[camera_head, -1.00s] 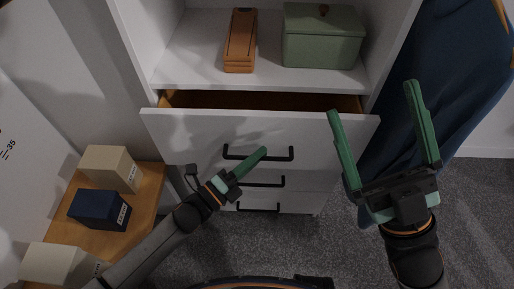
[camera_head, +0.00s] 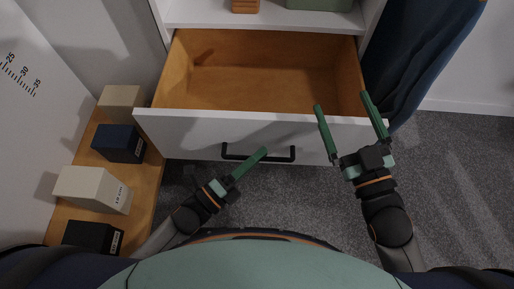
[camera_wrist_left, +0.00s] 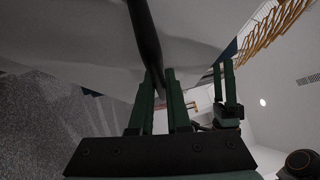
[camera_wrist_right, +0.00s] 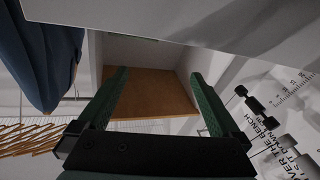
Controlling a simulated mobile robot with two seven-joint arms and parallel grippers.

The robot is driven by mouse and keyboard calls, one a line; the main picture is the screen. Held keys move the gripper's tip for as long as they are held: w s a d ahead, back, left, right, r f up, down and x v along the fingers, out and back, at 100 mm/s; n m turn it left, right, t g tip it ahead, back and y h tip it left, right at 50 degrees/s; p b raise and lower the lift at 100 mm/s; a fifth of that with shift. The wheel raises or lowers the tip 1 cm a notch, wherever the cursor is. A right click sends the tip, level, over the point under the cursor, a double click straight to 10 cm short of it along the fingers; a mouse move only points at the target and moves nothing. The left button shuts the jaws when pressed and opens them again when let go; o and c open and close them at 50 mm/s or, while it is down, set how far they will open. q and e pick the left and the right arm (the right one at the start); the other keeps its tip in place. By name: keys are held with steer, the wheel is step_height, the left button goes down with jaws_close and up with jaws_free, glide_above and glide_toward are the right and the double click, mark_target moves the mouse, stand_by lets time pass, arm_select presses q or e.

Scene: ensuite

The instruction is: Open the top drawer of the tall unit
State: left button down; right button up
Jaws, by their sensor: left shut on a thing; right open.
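The tall unit's top drawer (camera_head: 180,126) stands pulled well out in the head view, with its bare wooden inside showing and nothing seen in it. Its black bar handle (camera_head: 280,158) is on the white front. My left gripper (camera_head: 264,152) is shut on the handle near its middle. In the left wrist view the dark handle bar (camera_wrist_left: 146,40) runs between the green fingers (camera_wrist_left: 160,85). My right gripper (camera_head: 342,100) is open and empty, over the right end of the drawer front. The lower drawers are hidden beneath the open one.
A wooden bench with boxes, among them a dark blue box (camera_head: 118,143) and a cream box (camera_head: 92,188), stands left of the drawer. A blue cloth (camera_head: 425,50) hangs at the right. Grey carpet (camera_head: 455,190) is free at the right. A green box (camera_head: 320,4) sits on the shelf above.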

arm_select(q)
steer(key=shift+s, duration=0.1)
arm_select(e)
steer(key=shift+f, duration=0.15)
arm_select(q)
steer(key=c, duration=0.9)
jaws_free()
steer(key=shift+a, duration=0.1)
